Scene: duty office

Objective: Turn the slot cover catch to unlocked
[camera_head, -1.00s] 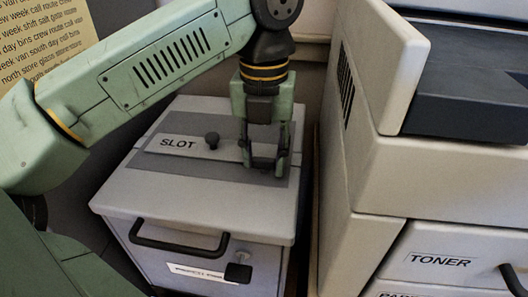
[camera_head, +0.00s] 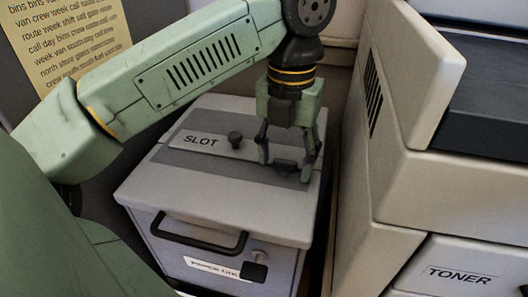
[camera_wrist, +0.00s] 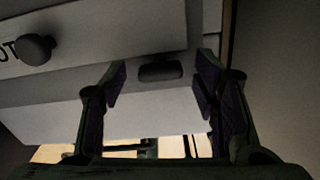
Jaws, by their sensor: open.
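The slot cover (camera_head: 207,142) is a pale strip marked "SLOT" on the lid of a grey box (camera_head: 230,204). A dark round knob (camera_head: 235,139) stands on it; the knob also shows at the left in the wrist view (camera_wrist: 36,48). The catch (camera_head: 286,167) is a small dark piece near the cover's right end. My gripper (camera_head: 285,170) points down over it, open, with one finger on either side. In the wrist view the catch (camera_wrist: 160,72) lies between the open fingers (camera_wrist: 162,86), with gaps at both sides. No lock marking is readable.
A large pale machine (camera_head: 385,150) with a drawer marked "TONER" (camera_head: 460,276) stands close on the right. The box front has a dark handle (camera_head: 200,240) and a dark padlock-like piece (camera_head: 254,271). A yellow notice (camera_head: 65,40) hangs at the back left.

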